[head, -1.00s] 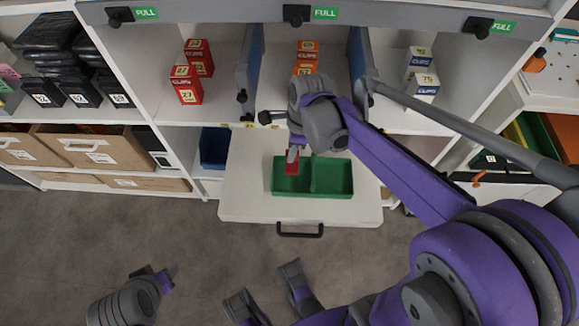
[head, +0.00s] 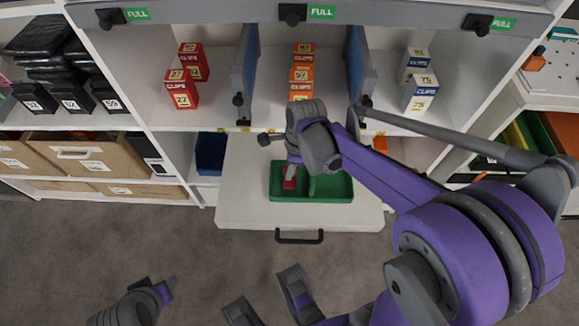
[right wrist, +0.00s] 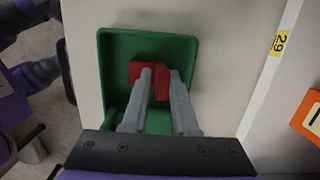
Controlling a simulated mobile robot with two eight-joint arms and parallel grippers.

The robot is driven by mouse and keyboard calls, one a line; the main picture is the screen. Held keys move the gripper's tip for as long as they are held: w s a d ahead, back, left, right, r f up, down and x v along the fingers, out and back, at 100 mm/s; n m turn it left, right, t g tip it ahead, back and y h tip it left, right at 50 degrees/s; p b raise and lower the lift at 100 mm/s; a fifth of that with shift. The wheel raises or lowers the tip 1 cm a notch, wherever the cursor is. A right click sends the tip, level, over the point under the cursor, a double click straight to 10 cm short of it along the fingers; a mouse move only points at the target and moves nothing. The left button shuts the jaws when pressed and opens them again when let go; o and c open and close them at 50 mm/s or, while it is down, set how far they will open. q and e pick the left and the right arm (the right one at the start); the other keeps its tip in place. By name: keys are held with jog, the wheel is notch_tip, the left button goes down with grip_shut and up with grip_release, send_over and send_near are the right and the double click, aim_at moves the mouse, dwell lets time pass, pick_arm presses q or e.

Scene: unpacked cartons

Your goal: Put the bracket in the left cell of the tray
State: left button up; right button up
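The bracket (head: 289,184) is a small red part low in the left cell of the green two-cell tray (head: 333,200). My right gripper (head: 292,170) reaches down over that cell. In the right wrist view its two grey fingers (right wrist: 161,76) stand on either side of a red upright piece of the bracket (right wrist: 137,71), shut on it. The tray wall (right wrist: 104,65) surrounds the bracket there. Whether the bracket touches the cell floor is hard to tell. Part of my left arm (head: 135,304) shows at the bottom left; its finger state is unclear.
The tray stands on a white pull-out shelf (head: 240,205) with a dark handle (head: 299,237). Behind are red (head: 181,90), orange (head: 302,85) and blue-white clip boxes (head: 422,92) between blue dividers (head: 244,75). A blue bin (head: 210,153) stands left of the shelf.

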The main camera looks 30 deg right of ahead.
jog(key=shift+o, duration=1)
jog(key=shift+r, duration=0.2)
notch_tip(320, 180, up, 12)
jog(key=s+d+p, duration=0.1)
jog(key=d+p, duration=0.1)
jog(key=p, duration=0.1)
jog(key=s+a+f+n+t, duration=0.2)
jog(key=s+n, duration=0.4)
jog(key=n, duration=0.6)
jog(key=s+a+f+n+t+h, duration=0.1)
jog(key=s+a+f+n, duration=0.2)
jog(key=n, duration=0.9)
jog(key=s+a, duration=0.1)
jog(key=s, duration=0.2)
jog(key=shift+s+f+t+h, duration=0.2)
jog(key=shift+t+h, duration=0.1)
jog(key=shift+t, duration=0.1)
